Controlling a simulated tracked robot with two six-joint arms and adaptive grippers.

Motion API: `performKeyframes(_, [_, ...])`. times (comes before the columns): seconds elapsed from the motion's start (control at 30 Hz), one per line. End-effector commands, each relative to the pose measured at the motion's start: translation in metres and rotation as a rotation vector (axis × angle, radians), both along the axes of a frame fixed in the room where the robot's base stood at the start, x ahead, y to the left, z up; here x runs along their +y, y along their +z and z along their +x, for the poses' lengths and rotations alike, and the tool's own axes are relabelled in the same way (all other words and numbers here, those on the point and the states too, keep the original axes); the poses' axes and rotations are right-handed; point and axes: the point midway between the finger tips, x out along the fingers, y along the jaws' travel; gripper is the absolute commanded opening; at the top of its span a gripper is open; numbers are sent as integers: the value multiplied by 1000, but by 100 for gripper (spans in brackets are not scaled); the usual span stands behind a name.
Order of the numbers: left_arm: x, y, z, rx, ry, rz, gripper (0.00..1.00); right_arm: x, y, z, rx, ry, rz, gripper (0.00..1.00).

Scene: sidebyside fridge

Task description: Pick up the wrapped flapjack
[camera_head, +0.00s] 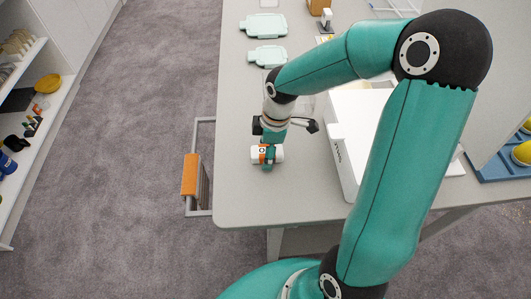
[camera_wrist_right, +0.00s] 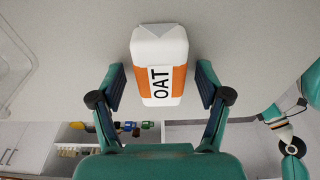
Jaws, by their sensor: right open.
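The wrapped flapjack (camera_head: 279,155) is a white packet with an orange band, lying on the grey table near its front left corner. In the right wrist view the flapjack (camera_wrist_right: 160,62) shows the word OAT on its band. My right gripper (camera_head: 267,160) reaches down over it. In the wrist view the right gripper (camera_wrist_right: 160,78) is open, with one finger on each side of the packet and a visible gap on both sides. My left gripper is not in view.
A white tray or box (camera_head: 341,160) stands on the table right of the flapjack. Two pale green board-like items (camera_head: 264,25) lie farther back. An orange-topped item in a grey frame (camera_head: 191,174) hangs beside the table's left edge. Shelves (camera_head: 45,100) stand at far left.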

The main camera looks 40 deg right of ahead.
Motion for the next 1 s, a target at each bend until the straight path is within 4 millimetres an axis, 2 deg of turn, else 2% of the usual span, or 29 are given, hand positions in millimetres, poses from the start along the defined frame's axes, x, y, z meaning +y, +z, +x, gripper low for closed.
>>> performKeyframes(0.9, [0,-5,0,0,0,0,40,-1,-4,-1,0,-3,0,76])
performKeyframes(0.93, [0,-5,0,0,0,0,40,-1,-4,-1,0,-3,0,74])
performKeyframes(1.0, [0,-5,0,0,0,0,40,-1,-4,-1,0,-3,0,63])
